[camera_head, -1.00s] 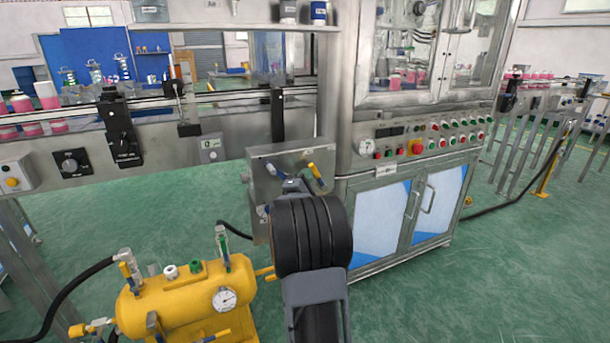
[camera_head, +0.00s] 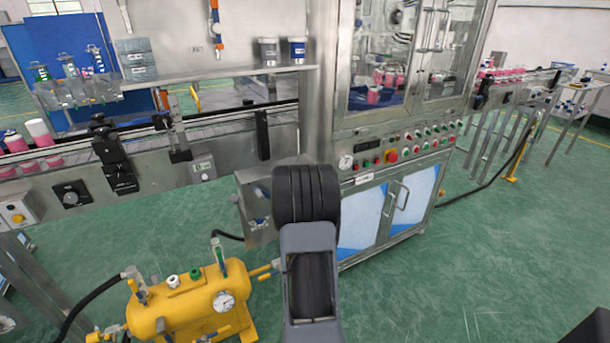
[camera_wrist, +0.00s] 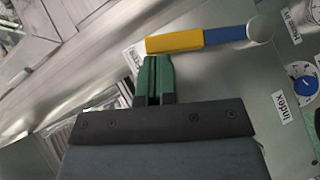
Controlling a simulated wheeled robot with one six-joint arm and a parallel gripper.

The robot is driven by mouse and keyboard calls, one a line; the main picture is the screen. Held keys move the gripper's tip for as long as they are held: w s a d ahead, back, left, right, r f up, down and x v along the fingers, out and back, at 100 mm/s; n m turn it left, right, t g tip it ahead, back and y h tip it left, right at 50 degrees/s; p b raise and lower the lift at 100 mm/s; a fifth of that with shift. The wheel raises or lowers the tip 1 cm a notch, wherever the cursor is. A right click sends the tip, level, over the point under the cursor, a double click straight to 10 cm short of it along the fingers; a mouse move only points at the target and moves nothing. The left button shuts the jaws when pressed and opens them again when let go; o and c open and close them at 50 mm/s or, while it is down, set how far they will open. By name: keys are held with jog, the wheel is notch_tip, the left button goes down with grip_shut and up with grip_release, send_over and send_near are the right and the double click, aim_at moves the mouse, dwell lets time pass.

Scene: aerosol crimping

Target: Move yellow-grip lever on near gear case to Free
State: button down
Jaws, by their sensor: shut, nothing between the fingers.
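The gear case (camera_head: 250,222) stands in front of the grey machine in the head view. My arm covers most of its front, and its levers and my gripper are hidden there. In the wrist view a lever with a yellow grip (camera_wrist: 174,42) and blue shank (camera_wrist: 225,34) runs from a round pale pivot (camera_wrist: 260,28) at the right toward the left. My gripper (camera_wrist: 155,62), with green fingers, is shut and empty. Its tips are just below the yellow grip, close to or touching it; I cannot tell which. A small label (camera_wrist: 132,57) lies left of the fingertips, its text unreadable.
A blue knob (camera_wrist: 304,88) and an "Index" label (camera_wrist: 283,106) are at the right in the wrist view. A yellow tank (camera_head: 190,303) with gauge and hose stands at lower left in the head view. Machine cabinet doors (camera_head: 390,207) are to the right. Green floor is open further right.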

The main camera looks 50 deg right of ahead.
jog(key=shift+s+d+f+m+y+p, duration=0.1)
jog(key=shift+s+d+m+y+p, duration=0.15)
jog(key=shift+d+y+p, duration=0.15)
jog(key=shift+s+d+m+y+p, duration=0.1)
jog(key=shift+d+m+y+p, duration=0.2)
jog(key=shift+p, duration=0.2)
jog(key=p+v, duration=0.4)
jog(key=v, duration=0.6)
jog(key=shift+p, duration=0.35)
